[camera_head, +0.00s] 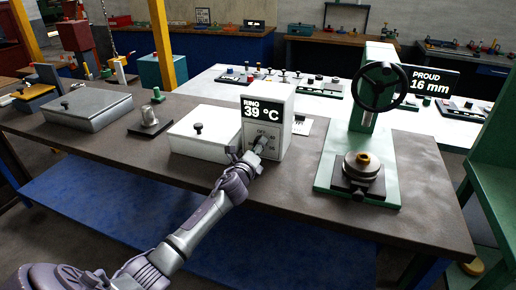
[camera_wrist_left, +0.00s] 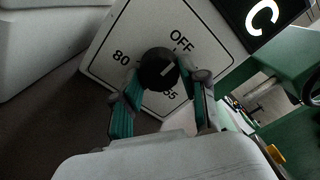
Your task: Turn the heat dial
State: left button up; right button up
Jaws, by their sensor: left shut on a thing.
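The heat dial (camera_wrist_left: 158,68) is a black round knob with a short white mark on a white panel (camera_wrist_left: 112,43). The panel carries OFF, 80 and a partly hidden label ending in 5. My left gripper (camera_wrist_left: 161,77) has one finger on each side of the dial and is shut on it. In the head view the heater box (camera_head: 279,105) reads "RING 39 °C". My left gripper (camera_head: 257,149) is at its front face and hides most of the dial there. My right gripper is not in view.
A white lidded box (camera_head: 198,133) adjoins the heater on the left. A green press with a black handwheel (camera_head: 380,87) stands to the right, with a stacked round part (camera_head: 362,170) on its base. A grey lidded box (camera_head: 86,107) is far left. The bench front (camera_head: 290,185) is mostly clear.

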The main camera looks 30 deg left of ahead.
pick_arm(q)
jog(key=shift+n, duration=0.6)
jog(key=o, duration=1.1)
jog(key=shift+s, duration=0.1)
jog(key=v, duration=1.1)
jog(key=shift+s, duration=0.4)
jog(key=shift+f, duration=0.1)
